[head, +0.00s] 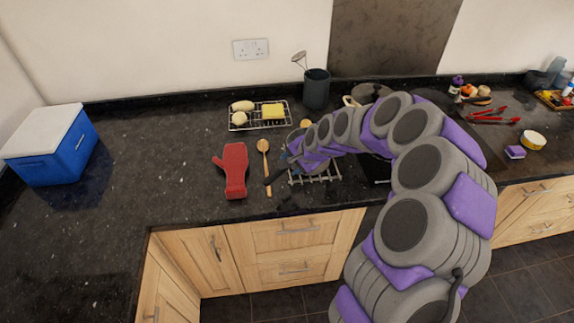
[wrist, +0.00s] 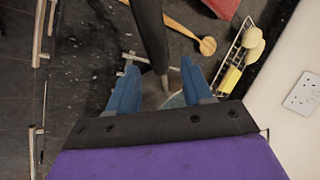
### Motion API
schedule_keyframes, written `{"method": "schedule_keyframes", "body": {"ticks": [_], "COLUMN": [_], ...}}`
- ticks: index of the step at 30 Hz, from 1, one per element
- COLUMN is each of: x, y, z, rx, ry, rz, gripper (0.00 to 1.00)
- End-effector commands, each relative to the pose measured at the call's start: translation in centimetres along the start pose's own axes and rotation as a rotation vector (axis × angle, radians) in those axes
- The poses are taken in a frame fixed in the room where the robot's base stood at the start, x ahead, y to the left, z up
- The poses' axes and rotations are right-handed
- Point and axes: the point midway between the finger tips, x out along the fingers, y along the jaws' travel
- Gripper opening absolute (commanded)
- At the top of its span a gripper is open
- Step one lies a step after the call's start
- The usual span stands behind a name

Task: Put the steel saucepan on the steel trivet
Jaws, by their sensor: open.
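The steel saucepan (head: 292,138) is mostly hidden behind my arm, with its dark handle pointing to the front left. In the wrist view its dark handle (wrist: 150,35) runs between my fingers, and part of the pan shows beyond. The steel trivet (head: 318,178) lies on the counter under my forearm; some bars show beside the handle in the wrist view (wrist: 131,60). The pan is over or right beside the trivet's back left; whether it rests on it is hidden. My gripper (wrist: 160,87) is open, with one finger on each side of the handle.
A wooden spoon (head: 264,160) and red oven mitt (head: 235,172) lie left of the trivet. A wire rack (head: 258,125) with food and a utensil pot (head: 316,90) stand behind. Another pan (head: 372,92) is behind my arm. A blue cooler (head: 55,150) stands far left; counter between is clear.

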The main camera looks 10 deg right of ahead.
Motion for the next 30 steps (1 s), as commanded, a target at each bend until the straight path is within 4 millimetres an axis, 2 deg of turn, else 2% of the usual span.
{"method": "schedule_keyframes", "body": {"ticks": [1,3,9,20,23,26,30], "x": [-1.4,-2.7,-5.7,-7.2,-8.6,-11.0,-15.4], "y": [-0.1,0.0,0.0,0.0,0.0,0.5,2.8], "z": [-0.1,0.0,0.0,0.3,2.0,5.1,10.2], "rx": [0.002,0.001,0.001,-0.011,-0.070,-0.183,-0.379], "ry": [0.002,-0.002,-0.001,-0.006,-0.026,-0.065,-0.131], "rz": [-0.001,0.001,0.001,0.006,0.024,0.068,0.165], "gripper": [0.50,0.50,0.50,0.50,0.50,0.50,0.50]}}
